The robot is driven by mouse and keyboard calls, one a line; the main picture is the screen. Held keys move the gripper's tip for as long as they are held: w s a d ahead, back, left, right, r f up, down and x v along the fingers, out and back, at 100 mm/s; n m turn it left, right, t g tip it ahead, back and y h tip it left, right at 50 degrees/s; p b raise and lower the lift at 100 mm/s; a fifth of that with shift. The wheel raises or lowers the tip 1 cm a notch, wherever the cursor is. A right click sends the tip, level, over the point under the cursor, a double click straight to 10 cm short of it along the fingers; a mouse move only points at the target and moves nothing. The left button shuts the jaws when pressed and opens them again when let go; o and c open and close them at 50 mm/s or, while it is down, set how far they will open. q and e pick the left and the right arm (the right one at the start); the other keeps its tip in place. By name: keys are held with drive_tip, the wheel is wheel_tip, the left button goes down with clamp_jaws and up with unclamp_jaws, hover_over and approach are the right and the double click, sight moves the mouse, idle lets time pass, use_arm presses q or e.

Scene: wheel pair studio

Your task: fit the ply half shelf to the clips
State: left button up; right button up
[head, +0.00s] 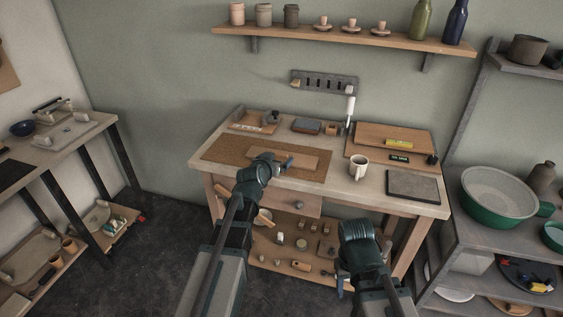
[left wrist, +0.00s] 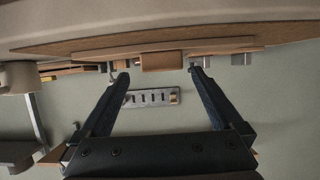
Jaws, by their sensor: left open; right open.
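A flat, light wooden board (head: 299,160), seemingly the ply half shelf, lies on the brown cork mat (head: 225,151) on the workbench. My left gripper (head: 287,163) is open and reaches over the board, hiding part of it. In the left wrist view, the open fingers (left wrist: 159,76) stand apart with nothing held, and a tan block-like piece (left wrist: 161,61) shows between and beyond them. I cannot tell whether it belongs to the board. My right gripper (head: 345,284) is low in front of the bench, open and empty as far as it shows. I cannot pick out the clips.
On the bench stand a white mug (head: 359,167), a grey slab (head: 413,186), a large wooden board (head: 391,138) and a small wooden tray (head: 245,126). The lower shelf (head: 262,246) holds several small items. A grey rack with a green-white basin (head: 498,193) stands at right.

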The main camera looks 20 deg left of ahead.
sight(279, 155)
use_arm(q)
drive_tip(key=shift+b+x, duration=1)
drive_tip(key=shift+x, duration=1.75)
drive_tip(key=shift+s+a, duration=0.1)
drive_tip(key=shift+s, duration=0.05)
use_arm(e)
wheel_tip(279, 155, down, 2)
use_arm(q)
drive_tip(key=shift+c, duration=0.3)
drive_tip(key=c, duration=1.4)
drive_tip(key=shift+o, duration=0.2)
drive_tip(key=shift+r, duration=0.15)
use_arm(e)
drive_tip(key=shift+r, duration=0.1)
